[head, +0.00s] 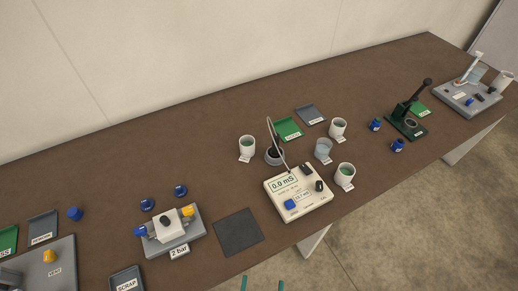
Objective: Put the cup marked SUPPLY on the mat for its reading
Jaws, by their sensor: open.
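Three white cups with greenish liquid stand around the meter: one at left (247,145), one at back right (338,127) and one at front right (344,173). Each has a small tag at its foot, too small to read, so I cannot tell which is marked SUPPLY. The meter (317,201) shows 0.0 mS on its display. A bare dark grey mat (238,232) lies to the left of the meter, with nothing on it. My gripper (262,285) shows only as two teal fingertips at the bottom edge, apart, open and empty.
A clear beaker (323,149) stands between the right cups. A probe on a curved cable sits in a dark holder (274,156). Green (288,128) and grey (310,114) trays lie behind.

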